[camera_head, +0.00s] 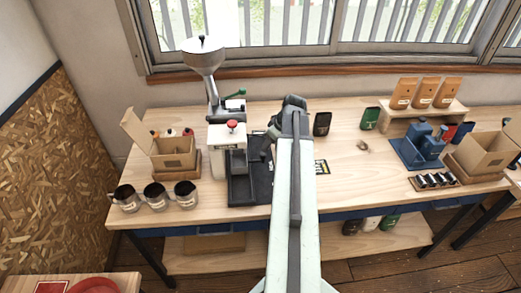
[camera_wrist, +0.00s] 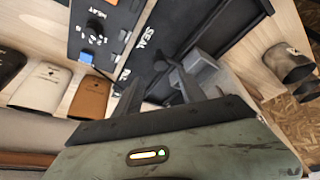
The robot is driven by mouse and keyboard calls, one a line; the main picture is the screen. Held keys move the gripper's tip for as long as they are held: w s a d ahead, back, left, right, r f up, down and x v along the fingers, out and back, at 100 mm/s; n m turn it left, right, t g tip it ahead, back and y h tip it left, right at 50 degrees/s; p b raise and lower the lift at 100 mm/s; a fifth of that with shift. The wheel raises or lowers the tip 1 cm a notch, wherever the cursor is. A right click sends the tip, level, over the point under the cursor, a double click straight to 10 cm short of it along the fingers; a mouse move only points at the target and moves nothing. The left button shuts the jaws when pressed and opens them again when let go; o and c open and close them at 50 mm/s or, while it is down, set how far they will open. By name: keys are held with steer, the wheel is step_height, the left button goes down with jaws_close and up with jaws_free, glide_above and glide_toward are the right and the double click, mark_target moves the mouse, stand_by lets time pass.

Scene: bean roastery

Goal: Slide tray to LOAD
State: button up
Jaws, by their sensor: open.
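A black rail track (camera_head: 262,190) lies on the bench beside the white filling machine (camera_head: 217,138). In the wrist view the track (camera_wrist: 215,28) carries the white word SEAL and a second, partly hidden label. A grey block (camera_wrist: 207,72), which looks like the sliding tray, sits in the track close to my right finger; whether they touch I cannot tell. In the head view my arm hides much of the track's right side. I cannot read a LOAD label.
Several dark mugs (camera_head: 155,196) stand at the bench's left front, by an open carton (camera_head: 175,157). A HEAT dial panel (camera_wrist: 97,33) adjoins the track. A blue stand (camera_head: 417,153), a carton (camera_head: 484,155) and brown bags (camera_head: 424,92) are at right. The bench's middle right is mostly clear.

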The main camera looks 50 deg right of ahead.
mark_target(263, 154)
steer(key=b+x, duration=0.7)
steer(key=x, duration=0.1)
steer(key=shift+r, duration=0.1)
jaws_close()
stand_by(1.2)
